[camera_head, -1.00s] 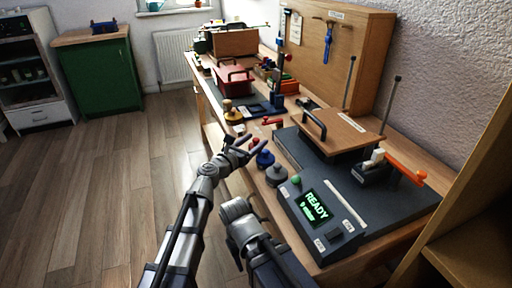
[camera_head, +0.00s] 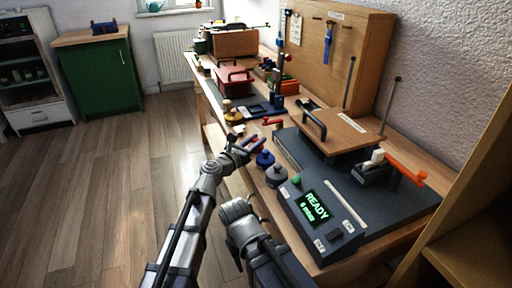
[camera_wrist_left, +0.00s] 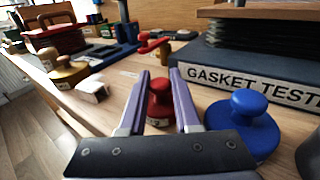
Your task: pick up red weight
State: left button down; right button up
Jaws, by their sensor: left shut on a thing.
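The red weight (camera_wrist_left: 158,102) is a small knobbed piece on the bench, between the two fingers of my left gripper (camera_wrist_left: 160,76) in the left wrist view. The gripper is shut on it, and the weight appears to be at bench level. In the head view my left gripper (camera_head: 256,144) reaches over the front edge of the bench and mostly hides the weight. A blue weight (camera_wrist_left: 242,122) stands just right of the gripper, also seen in the head view (camera_head: 265,158).
A grey weight (camera_head: 276,176) stands beside the gasket tester (camera_head: 322,222), whose screen reads READY. A red-handled lever (camera_head: 273,123) is behind the gripper. A brass weight (camera_wrist_left: 64,68) and a white block (camera_wrist_left: 93,91) lie to the left. Open floor lies left of the bench.

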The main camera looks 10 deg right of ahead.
aim_at(256, 139)
dwell(0.6)
pick_arm(q)
notch_tip(256, 139, up, 10)
jog(key=p, duration=1)
jog(key=shift+r, duration=0.1)
jog(key=shift+s, duration=0.1)
